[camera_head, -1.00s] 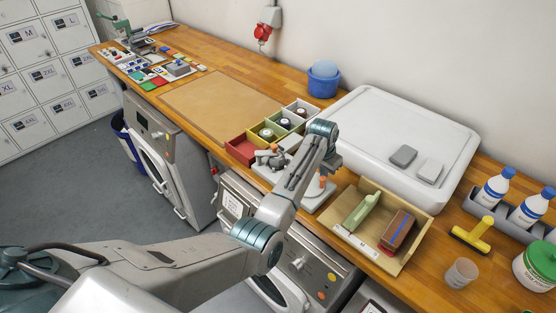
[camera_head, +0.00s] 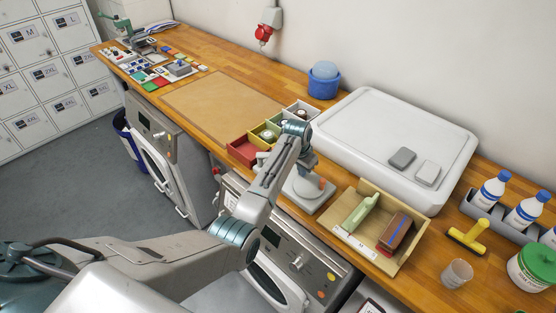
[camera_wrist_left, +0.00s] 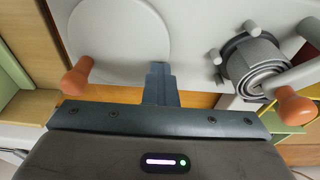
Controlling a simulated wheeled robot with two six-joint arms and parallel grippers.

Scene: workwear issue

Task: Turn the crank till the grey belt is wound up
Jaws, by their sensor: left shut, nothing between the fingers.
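The winding device (camera_head: 299,203) stands at the counter's front edge, partly behind my left arm. In the left wrist view, a pale round disc (camera_wrist_left: 115,35) has an orange knob (camera_wrist_left: 77,77) near its edge. To its right, a grey coil (camera_wrist_left: 258,68), apparently the belt, sits around a spool with prongs. A second orange knob (camera_wrist_left: 293,106) is beside the coil. My left gripper (camera_head: 305,172) is over the device. Its closed, empty fingers (camera_wrist_left: 160,72) are between the disc's knob and the coil, apart from both knobs. My right gripper is out of view.
Small coloured bins (camera_head: 243,149) holding rolled items stand left of the device. A wooden tray (camera_head: 413,255) with a green and a brown item stands to its right. A large white lid-like board (camera_head: 385,125) lies behind. The brown mat (camera_head: 215,103) is clear.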

